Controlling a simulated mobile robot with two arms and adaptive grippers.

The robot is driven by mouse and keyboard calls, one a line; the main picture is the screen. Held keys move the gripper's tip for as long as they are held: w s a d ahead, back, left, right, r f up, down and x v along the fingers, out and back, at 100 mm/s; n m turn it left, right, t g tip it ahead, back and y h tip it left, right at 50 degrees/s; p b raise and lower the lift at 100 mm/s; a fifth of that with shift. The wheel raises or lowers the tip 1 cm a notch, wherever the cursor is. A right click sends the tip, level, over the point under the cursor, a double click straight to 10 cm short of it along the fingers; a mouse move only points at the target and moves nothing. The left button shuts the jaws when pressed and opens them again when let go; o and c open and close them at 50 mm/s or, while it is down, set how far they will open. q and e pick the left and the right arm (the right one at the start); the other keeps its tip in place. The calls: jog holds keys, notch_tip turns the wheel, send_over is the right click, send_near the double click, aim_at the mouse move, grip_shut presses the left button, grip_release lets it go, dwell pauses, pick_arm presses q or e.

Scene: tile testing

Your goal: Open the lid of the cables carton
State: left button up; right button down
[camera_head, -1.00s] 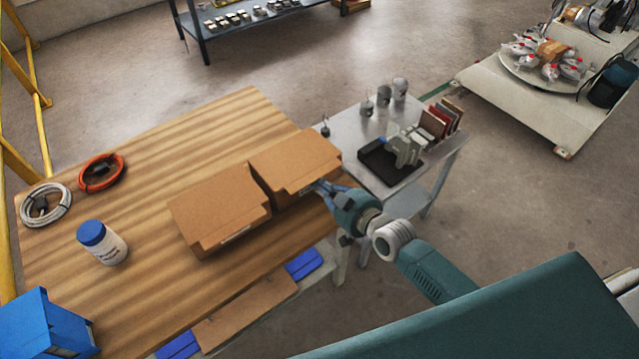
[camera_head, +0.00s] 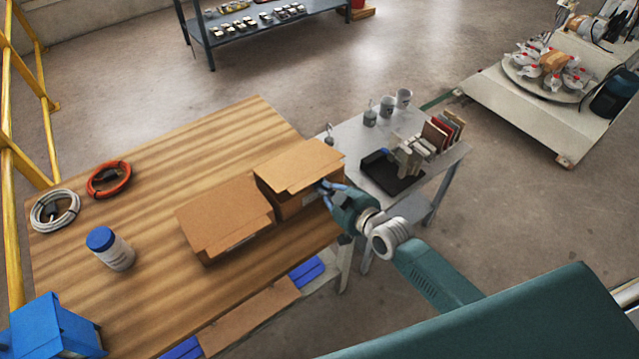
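Two brown cartons stand side by side on the wooden table, a left carton (camera_head: 225,215) and a right carton (camera_head: 297,170). Their labels are too small to read, so I cannot tell which is the cables carton. The left carton's lid lies down. The right carton's lid looks slightly raised at the front, with its flap standing out over the front face. My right gripper (camera_head: 325,190) is at the front right corner of the right carton, just under the lid edge. Its fingertips are partly hidden, and I cannot tell whether they grip anything. My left gripper is out of view.
A white cable coil (camera_head: 55,210), an orange coil (camera_head: 108,179), a blue-capped jar (camera_head: 110,248) and a blue box (camera_head: 55,328) are on the table's left. A metal side table (camera_head: 350,137) with a black tray (camera_head: 392,172) stands behind my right gripper.

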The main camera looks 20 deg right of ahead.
aim_at(317, 177)
jog(key=r+p, duration=0.1)
jog(key=r, duration=0.1)
jog(key=p, duration=0.1)
jog(key=shift+w+a+r+p, duration=0.1)
jog(key=shift+w+r+p, duration=0.2)
jog(key=shift+r, duration=0.3)
jog(key=shift+w+a+r+p, duration=0.1)
jog(key=shift+w+r+p, duration=0.2)
jog(key=shift+r+p, duration=0.35)
jog(key=shift+w+a+r+p, duration=0.1)
jog(key=shift+w+r+p, duration=0.15)
jog(key=shift+r+p, duration=0.35)
